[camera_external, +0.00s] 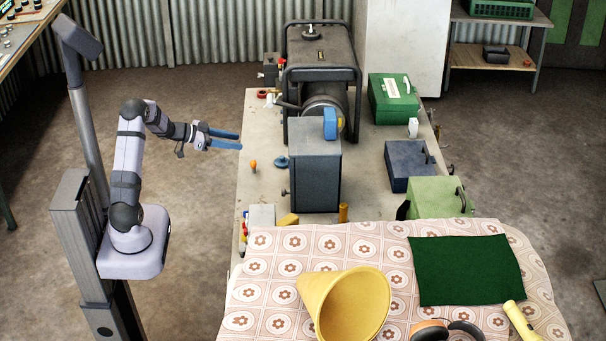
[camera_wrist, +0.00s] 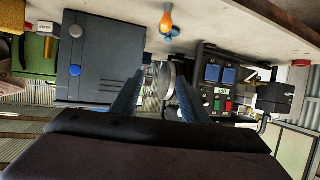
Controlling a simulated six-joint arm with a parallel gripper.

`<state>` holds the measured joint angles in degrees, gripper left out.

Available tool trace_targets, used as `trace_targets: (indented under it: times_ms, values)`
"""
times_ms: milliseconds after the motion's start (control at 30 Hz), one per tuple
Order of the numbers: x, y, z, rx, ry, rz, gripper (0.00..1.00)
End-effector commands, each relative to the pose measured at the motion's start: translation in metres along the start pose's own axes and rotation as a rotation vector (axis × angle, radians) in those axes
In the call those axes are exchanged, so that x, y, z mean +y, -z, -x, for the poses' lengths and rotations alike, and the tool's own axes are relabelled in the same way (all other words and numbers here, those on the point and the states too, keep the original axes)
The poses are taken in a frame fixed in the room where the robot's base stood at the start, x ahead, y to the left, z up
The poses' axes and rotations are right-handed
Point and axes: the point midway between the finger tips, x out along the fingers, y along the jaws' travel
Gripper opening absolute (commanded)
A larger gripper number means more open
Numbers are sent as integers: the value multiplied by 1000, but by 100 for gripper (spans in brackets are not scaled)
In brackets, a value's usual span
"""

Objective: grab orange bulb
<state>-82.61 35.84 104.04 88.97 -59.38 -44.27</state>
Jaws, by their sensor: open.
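The orange bulb (camera_external: 253,165) stands on the workbench near its left edge, left of a grey box. In the wrist view the orange bulb (camera_wrist: 166,22) shows at the top, with a blue part by it. My gripper (camera_external: 240,141) has blue fingers pointing right, above the bench's left edge and behind the bulb. In the wrist view my gripper (camera_wrist: 160,90) is open, with nothing between its fingers. The bulb is apart from the fingers.
A grey box (camera_external: 314,180) stands right of the bulb. A blue knob-like thing (camera_external: 282,162) lies between them. A black generator (camera_external: 321,60) stands at the back of the workbench (camera_external: 262,120). A patterned cloth (camera_external: 262,290) covers the front, with a yellow cone (camera_external: 318,292).

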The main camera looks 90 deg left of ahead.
Motion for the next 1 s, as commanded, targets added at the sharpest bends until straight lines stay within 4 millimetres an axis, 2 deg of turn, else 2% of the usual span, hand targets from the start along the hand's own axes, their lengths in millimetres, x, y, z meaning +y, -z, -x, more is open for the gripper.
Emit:
trace_targets:
  times_ms: [33, 200, 400, 633, 867, 1000]
  values:
    - [4, -15, -9, -5, -8, 7, 41]
    - [4, -47, -23, -5, -5, 4, 41]
    - [4, -72, -34, -3, -3, 0, 41]
    - [4, -76, -38, -3, -3, -4, 41]
    - [4, -76, -55, -4, -3, -3, 41]
    - [3, -76, -57, -4, -2, -3, 41]
